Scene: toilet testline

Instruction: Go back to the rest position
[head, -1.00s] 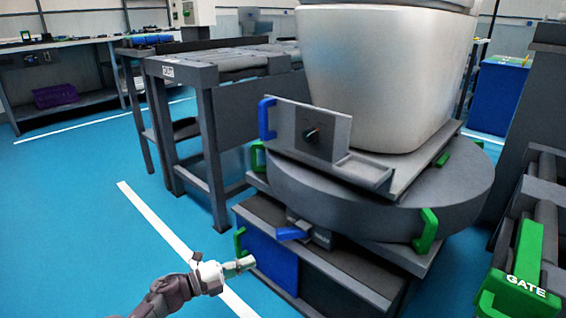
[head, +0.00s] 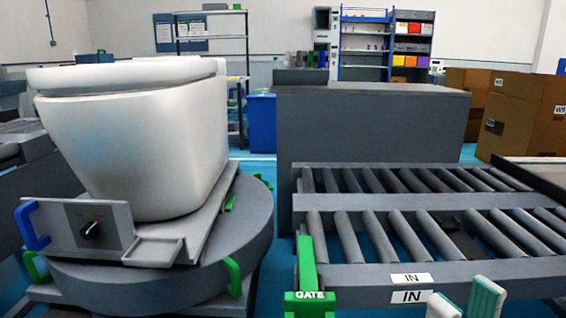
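My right gripper (head: 464,303) shows at the bottom right edge of the head view, in front of the roller conveyor. Only its two pale fingertips are in view. They stand apart with nothing seen between them; the rest of the gripper is cut off by the frame edge. My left gripper is out of view. The white toilet (head: 135,130) stands on a tray on the round grey turntable (head: 170,285) at the left.
The roller conveyor (head: 410,280) marked IN fills the right front, with the green GATE handle (head: 309,270) at its near left corner. A grey cabinet (head: 375,125) stands behind it. Cardboard boxes (head: 530,115) stand far right. A blue bin (head: 262,122) stands behind the toilet.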

